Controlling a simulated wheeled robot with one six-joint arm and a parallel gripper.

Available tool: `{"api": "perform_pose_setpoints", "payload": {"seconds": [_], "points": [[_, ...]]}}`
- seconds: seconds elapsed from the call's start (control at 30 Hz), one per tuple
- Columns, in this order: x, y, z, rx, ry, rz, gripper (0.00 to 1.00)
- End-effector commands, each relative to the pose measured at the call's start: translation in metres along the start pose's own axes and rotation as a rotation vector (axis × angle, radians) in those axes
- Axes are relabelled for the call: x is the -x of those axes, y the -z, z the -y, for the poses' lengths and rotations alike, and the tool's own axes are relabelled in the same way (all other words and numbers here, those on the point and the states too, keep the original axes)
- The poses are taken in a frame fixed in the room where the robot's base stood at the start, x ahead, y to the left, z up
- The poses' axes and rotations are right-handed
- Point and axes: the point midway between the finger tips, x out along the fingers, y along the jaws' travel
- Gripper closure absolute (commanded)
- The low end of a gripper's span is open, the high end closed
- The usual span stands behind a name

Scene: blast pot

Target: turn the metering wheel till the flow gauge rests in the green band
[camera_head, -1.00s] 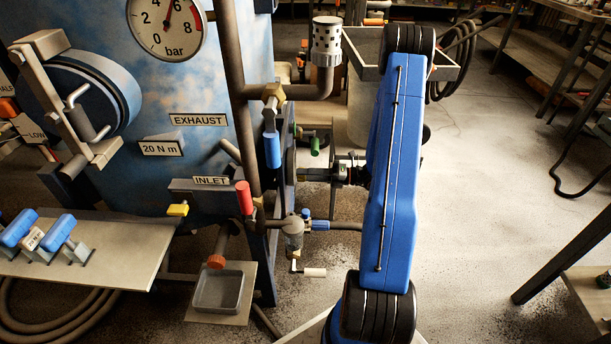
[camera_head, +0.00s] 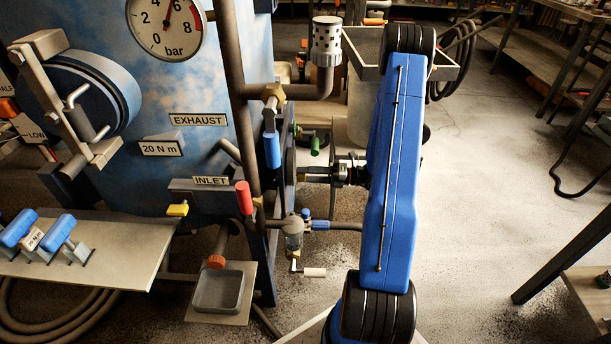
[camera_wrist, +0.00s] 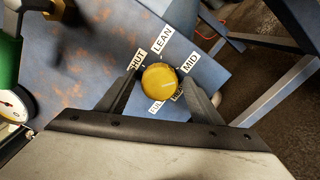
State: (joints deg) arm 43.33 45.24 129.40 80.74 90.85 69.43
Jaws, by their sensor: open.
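In the wrist view a round yellow knob (camera_wrist: 160,81), which looks like the metering wheel, sits on a blue, rust-flecked plate. Labels SHUT, LEAN and MID stand around it; further labels are partly hidden. My gripper (camera_wrist: 160,84) is open, one finger on each side of the knob. I cannot tell whether the fingers touch it. A white dial (camera_wrist: 14,106) is cut off at the left edge; its needle and any green band cannot be read. In the head view my gripper (camera_head: 312,173) reaches left to the machine's side, and the knob cannot be made out.
A large bar gauge (camera_head: 167,27) tops the blue pot (camera_head: 200,75). Blue (camera_head: 272,150) and red (camera_head: 244,198) handles and a vertical pipe (camera_head: 238,110) stand close left of my gripper. A tray (camera_head: 218,290) is below. The floor at right is mostly clear.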

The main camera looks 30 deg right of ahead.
Motion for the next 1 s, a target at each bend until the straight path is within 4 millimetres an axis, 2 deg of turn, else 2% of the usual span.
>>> {"api": "perform_pose_setpoints", "payload": {"seconds": [0.17, 0.8, 1.0], "points": [[0.016, -0.001, 0.000, 0.000, 0.001, 0.002, 0.40], [0.135, -0.001, 0.001, 0.000, 0.002, 0.003, 0.40], [0.162, 0.000, 0.001, 0.000, 0.000, 0.002, 0.40]]}}
